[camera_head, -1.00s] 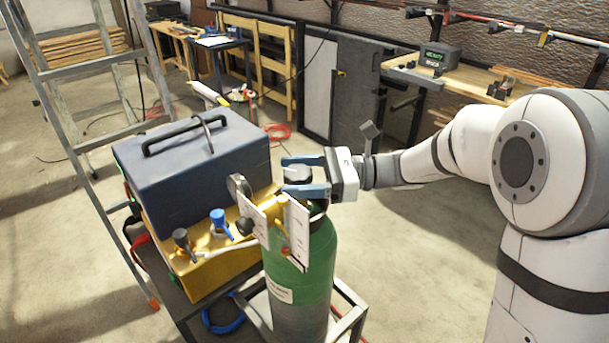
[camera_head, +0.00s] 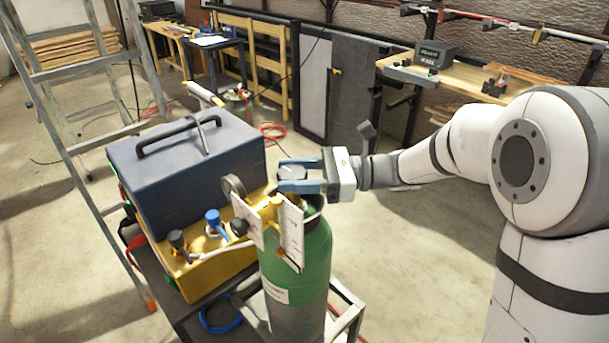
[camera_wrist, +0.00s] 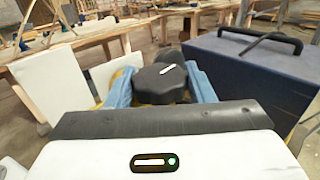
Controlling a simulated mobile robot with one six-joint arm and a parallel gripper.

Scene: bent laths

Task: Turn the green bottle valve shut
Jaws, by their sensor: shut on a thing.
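The green bottle (camera_head: 312,262) stands upright in the lower middle of the head view, in a metal-framed cart. Its dark valve knob (camera_head: 292,174) sits at the top. In the wrist view the round, lobed knob (camera_wrist: 162,82) has a white mark pointing up and to the right. My gripper (camera_head: 297,177) reaches in from the right, with its blue fingers on both sides of the knob. In the wrist view my gripper (camera_wrist: 160,88) is shut on the knob. White plates hide part of the bottle's neck.
A dark blue machine with a handle (camera_head: 185,165) stands on a yellow box (camera_head: 215,262) close left of the bottle. A ladder (camera_head: 75,120) stands at the left. A workbench (camera_head: 450,82) is at the back right. The floor right of the bottle is clear.

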